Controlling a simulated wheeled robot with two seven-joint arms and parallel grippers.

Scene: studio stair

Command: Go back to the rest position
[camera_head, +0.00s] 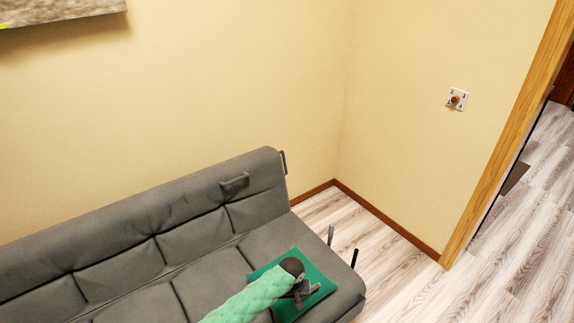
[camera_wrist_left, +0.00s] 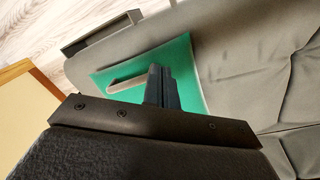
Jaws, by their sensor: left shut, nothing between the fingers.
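My left arm comes in from the bottom of the head view, and its dark gripper (camera_head: 301,291) is over a flat green square (camera_head: 318,272) on the seat of a grey sofa (camera_head: 185,230). In the left wrist view the dark fingers (camera_wrist_left: 159,72) are together with nothing between them. The green square (camera_wrist_left: 185,50) lies behind them there. A light brown bar (camera_wrist_left: 126,84) shows against the square beside the fingers; I cannot tell what it is. Whether the gripper touches the square is unclear. My right gripper is not in view.
The sofa stands along a cream wall (camera_head: 230,70). Bare wood floor (camera_head: 385,270) lies to its right. A wooden door frame (camera_head: 510,130) opens at the far right. A small wall plate (camera_head: 457,99) is on the right wall.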

